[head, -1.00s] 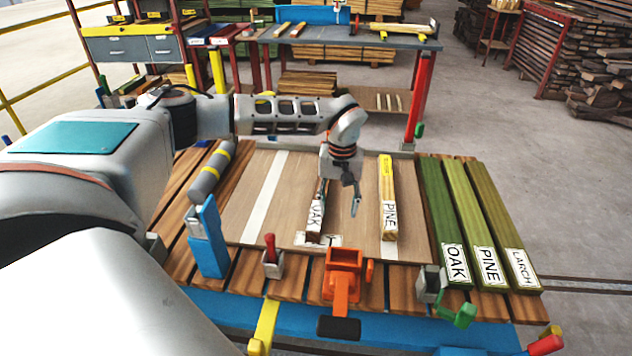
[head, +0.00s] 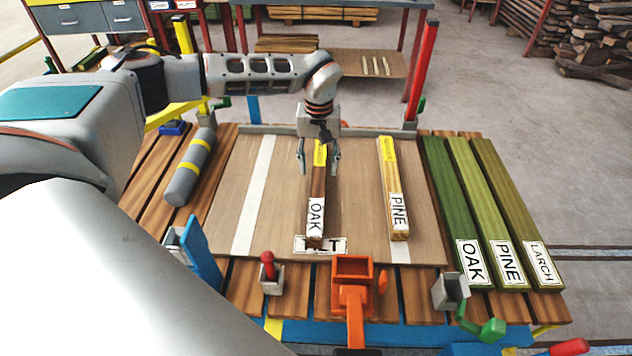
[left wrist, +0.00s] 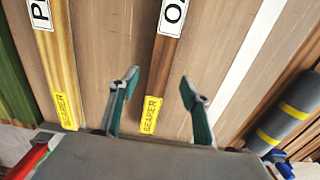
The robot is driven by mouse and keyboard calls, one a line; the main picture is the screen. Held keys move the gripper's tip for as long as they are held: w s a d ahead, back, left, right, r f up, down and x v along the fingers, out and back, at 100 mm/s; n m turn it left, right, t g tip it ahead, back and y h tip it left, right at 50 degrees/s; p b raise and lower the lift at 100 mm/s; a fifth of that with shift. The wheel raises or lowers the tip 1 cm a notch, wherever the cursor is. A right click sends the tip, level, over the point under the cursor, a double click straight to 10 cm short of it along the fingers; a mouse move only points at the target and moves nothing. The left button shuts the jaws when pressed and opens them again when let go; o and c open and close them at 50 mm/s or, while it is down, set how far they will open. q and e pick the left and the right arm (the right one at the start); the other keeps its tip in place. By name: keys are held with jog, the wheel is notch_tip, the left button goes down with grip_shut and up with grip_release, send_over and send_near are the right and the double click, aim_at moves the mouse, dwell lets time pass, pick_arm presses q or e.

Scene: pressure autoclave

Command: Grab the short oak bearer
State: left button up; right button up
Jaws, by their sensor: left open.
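The short oak bearer (head: 316,190) is a dark brown bar with a white OAK label at its near end and a yellow patch at its far end. It lies lengthwise on the pale board. In the left wrist view the oak bearer (left wrist: 162,70) runs between the fingers, its yellow BEARER label near the palm. My left gripper (head: 318,165) is open above the far part of the bearer, one finger on each side; the fingers (left wrist: 158,85) show apart from it. I cannot tell the height gap. My right gripper is not in view.
A short pine bearer (head: 394,190) lies to the right on the same board (head: 355,190). Long green OAK (head: 450,200), PINE (head: 485,200) and LARCH (head: 510,200) bars lie further right. A grey cylinder with yellow bands (head: 190,168) lies left. An orange clamp (head: 352,280) stands at the front.

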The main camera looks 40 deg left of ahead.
aim_at(318, 181)
pick_arm(q)
notch_tip(318, 181, down, 7)
jog(key=shift+f+b, duration=0.1)
jog(key=shift+b, duration=0.4)
grip_shut()
